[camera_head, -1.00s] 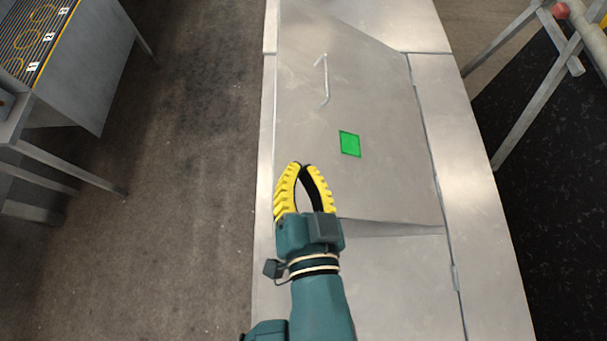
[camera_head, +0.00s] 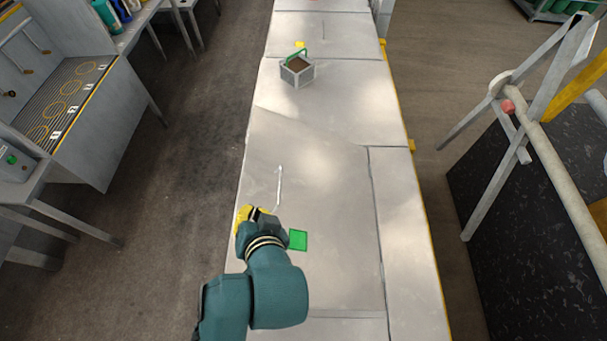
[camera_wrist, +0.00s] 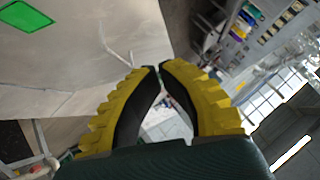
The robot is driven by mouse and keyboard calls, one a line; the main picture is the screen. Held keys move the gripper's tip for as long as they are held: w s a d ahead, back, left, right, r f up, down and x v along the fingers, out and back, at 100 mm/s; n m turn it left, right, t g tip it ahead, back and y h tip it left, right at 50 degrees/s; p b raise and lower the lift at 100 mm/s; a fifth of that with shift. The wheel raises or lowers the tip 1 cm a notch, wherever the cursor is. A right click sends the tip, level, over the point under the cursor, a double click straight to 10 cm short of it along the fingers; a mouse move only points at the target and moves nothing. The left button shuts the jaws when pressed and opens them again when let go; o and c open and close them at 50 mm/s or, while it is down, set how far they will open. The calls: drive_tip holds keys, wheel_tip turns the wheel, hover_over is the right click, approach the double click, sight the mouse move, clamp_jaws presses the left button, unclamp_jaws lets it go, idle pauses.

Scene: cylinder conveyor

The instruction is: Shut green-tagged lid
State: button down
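The lid (camera_head: 325,215) is a large grey metal panel with a green square tag (camera_head: 298,240) and a thin bar handle (camera_head: 280,186). Its far edge slants and its left side looks raised, so it appears partly open, tilting about its right side. My gripper (camera_head: 250,210) is at the lid's left edge, left of the tag and just below the handle. In the wrist view, the yellow fingers (camera_wrist: 159,68) meet at their tips with nothing between them. The tag (camera_wrist: 27,17) and handle (camera_wrist: 118,57) show there too. I cannot tell whether the fingers touch the lid.
A small grey box (camera_head: 297,72) with brown contents and a green handle stands on the counter beyond the lid. A workbench with ringed markings (camera_head: 68,95) is at left. A metal frame (camera_head: 500,150) stands at right. Bare floor (camera_head: 170,190) lies left of the counter.

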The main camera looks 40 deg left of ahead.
drive_tip(key=p, duration=0.1)
hover_over(241, 197)
drive_tip(key=d, duration=0.4)
wheel_tip(241, 197, down, 7)
drive_tip(key=shift+a+r, duration=0.15)
drive_tip(key=f, duration=0.2)
drive_tip(key=s+a+f, duration=0.1)
